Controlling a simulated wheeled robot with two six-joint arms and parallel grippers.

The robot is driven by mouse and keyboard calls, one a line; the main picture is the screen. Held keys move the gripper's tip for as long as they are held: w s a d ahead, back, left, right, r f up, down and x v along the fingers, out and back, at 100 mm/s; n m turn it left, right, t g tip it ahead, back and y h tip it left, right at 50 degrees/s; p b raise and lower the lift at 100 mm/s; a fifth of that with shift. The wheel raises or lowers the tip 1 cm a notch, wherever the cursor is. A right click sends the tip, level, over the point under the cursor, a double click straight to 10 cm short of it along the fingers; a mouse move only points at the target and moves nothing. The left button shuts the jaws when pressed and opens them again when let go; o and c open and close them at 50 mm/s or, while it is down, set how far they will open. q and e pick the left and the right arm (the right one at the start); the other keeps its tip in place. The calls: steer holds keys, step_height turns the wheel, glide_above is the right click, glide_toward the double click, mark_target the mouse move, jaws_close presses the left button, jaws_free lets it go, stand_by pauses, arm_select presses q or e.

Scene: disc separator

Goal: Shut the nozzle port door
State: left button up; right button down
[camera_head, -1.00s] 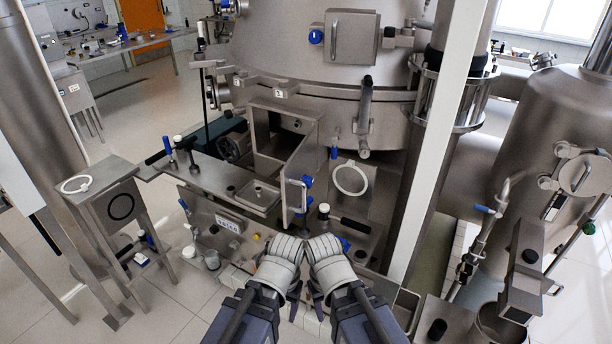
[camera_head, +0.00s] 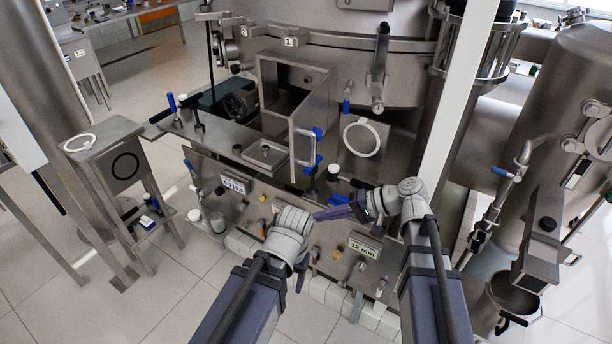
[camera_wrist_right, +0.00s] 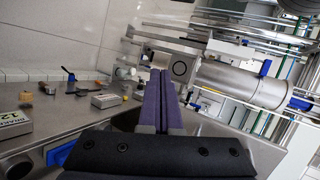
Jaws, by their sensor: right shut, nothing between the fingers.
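The nozzle port door (camera_head: 311,124) stands open in the head view, swung out toward me from the box-shaped port (camera_head: 266,85) on the separator's front. Its upright bar handle (camera_head: 304,147) has blue mounts. The port's inside shows to the left of the door. My right gripper (camera_head: 318,215) is below the handle and apart from it, its purple fingers pointing left. They are closed together and empty in the right wrist view (camera_wrist_right: 160,84). My left gripper (camera_head: 301,274) hangs lower, largely hidden behind its wrist; its jaw state is unclear.
A shallow square tray (camera_head: 265,154) lies left of the door. A panel with a white ring (camera_head: 361,139) stands to its right. A white post (camera_head: 457,100) rises at right.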

mark_target(295, 163)
steer(key=w+d+r+m+t+y+b, duration=0.2)
steer(key=w+d+r+m+t+y, duration=0.1)
steer(key=w+d+r+t+y, duration=0.35)
steer(key=shift+g+h, duration=0.75)
steer(key=shift+g, duration=0.2)
steer(key=x, duration=1.2)
steer(key=shift+a+r, duration=0.2)
steer(key=shift+r, duration=0.2)
steer(key=shift+a, duration=0.15)
